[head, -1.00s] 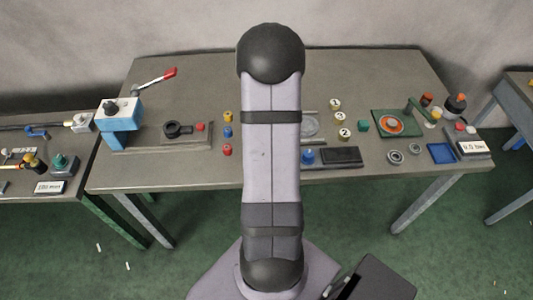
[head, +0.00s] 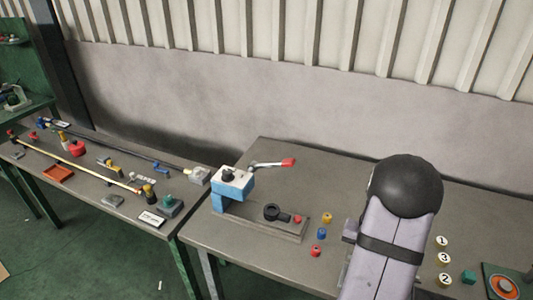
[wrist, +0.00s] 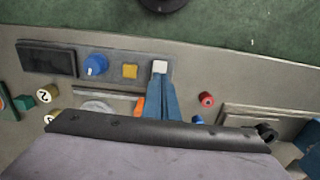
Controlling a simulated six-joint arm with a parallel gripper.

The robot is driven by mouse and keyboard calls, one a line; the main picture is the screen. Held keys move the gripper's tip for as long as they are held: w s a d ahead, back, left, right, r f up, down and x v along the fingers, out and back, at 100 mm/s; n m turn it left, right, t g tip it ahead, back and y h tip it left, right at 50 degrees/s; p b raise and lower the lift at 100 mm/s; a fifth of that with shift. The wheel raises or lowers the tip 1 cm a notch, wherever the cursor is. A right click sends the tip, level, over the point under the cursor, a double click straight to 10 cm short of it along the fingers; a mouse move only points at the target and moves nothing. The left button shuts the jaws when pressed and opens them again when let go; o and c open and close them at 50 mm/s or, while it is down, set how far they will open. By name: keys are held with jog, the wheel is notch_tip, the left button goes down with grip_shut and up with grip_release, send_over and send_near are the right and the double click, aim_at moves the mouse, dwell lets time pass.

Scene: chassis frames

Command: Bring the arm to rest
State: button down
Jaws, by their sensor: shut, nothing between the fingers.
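My arm (head: 385,248) stands at the lower right of the head view, its dark rounded joint uppermost, in front of the middle workbench. My gripper (wrist: 160,78) shows in the wrist view as two narrow blue fingers lying together, shut and empty. They point toward a grey panel with a blue knob (wrist: 96,65), a yellow square (wrist: 130,71) and a dark plate (wrist: 47,60). I cannot tell the height of the fingertips above it. My own arm link fills the bottom of the wrist view. The gripper cannot be made out in the head view.
A second bench (head: 88,185) at left carries rods and small parts. A wall closes the back.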

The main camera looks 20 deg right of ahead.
jog(key=s+a+f+g+y, duration=0.1)
jog(key=s+a+f+y, duration=0.1)
jog(key=s+a, duration=0.45)
jog(key=w+a+r+n+h, duration=0.1)
jog(key=a+r+n, duration=0.3)
jog(key=a, duration=0.7)
jog(key=w+a+r+n+t+h, duration=0.1)
jog(key=a+r+n, duration=0.3)
jog(key=a, duration=0.7)
jog(key=shift+a+r+n+b, duration=0.15)
jog(key=shift+r+n+b, duration=0.2)
jog(key=shift+n, duration=0.25)
jog(key=shift+w, duration=0.1)
